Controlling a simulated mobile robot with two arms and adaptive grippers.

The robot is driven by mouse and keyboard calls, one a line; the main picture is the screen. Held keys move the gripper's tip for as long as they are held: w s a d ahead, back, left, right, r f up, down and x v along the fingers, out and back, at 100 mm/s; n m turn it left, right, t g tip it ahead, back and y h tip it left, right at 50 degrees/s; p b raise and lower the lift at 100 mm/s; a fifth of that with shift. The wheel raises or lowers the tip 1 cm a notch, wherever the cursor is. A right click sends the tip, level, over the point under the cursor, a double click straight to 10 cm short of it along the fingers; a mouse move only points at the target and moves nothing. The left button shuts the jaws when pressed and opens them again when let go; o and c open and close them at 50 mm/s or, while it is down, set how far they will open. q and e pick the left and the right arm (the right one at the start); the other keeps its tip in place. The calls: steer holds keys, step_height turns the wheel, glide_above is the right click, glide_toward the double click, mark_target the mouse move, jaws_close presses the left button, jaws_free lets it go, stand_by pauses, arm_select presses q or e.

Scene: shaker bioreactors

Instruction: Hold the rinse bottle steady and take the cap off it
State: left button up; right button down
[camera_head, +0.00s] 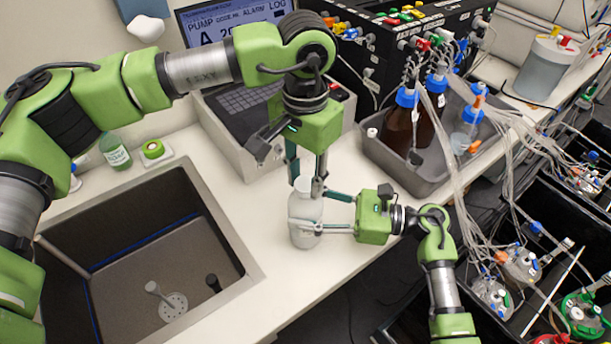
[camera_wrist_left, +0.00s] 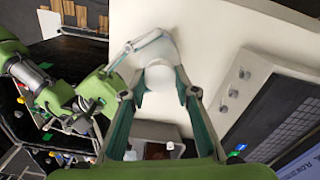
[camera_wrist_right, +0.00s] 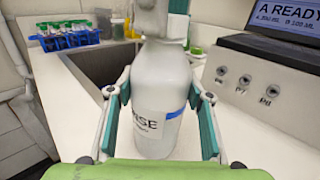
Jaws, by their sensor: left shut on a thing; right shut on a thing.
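The white rinse bottle (camera_head: 303,228) stands upright on the bench right of the sink. My right gripper (camera_head: 314,210) comes in from the right and is shut around the bottle's body, one finger on each side. My left gripper (camera_head: 306,186) points down from above and is shut on the white cap at the bottle's top. The cap shows as a round white top in the left wrist view (camera_wrist_left: 159,76). The fingers partly hide the join between cap and neck.
A sink (camera_head: 140,255) lies to the left. The laptop-like console (camera_head: 240,105) stands behind the bottle. A grey tray (camera_head: 385,160) with brown bottles and tubing is at the back right. Some bench in front of the bottle is clear.

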arm_select(q)
steer(key=n, duration=2)
steer(key=shift+r, duration=0.1)
steer(key=n, duration=0.4)
steer(key=shift+n, duration=0.3)
steer(key=n, duration=0.3)
steer(key=shift+n, duration=0.4)
steer(key=n, duration=2.2)
steer(key=shift+r, duration=0.15)
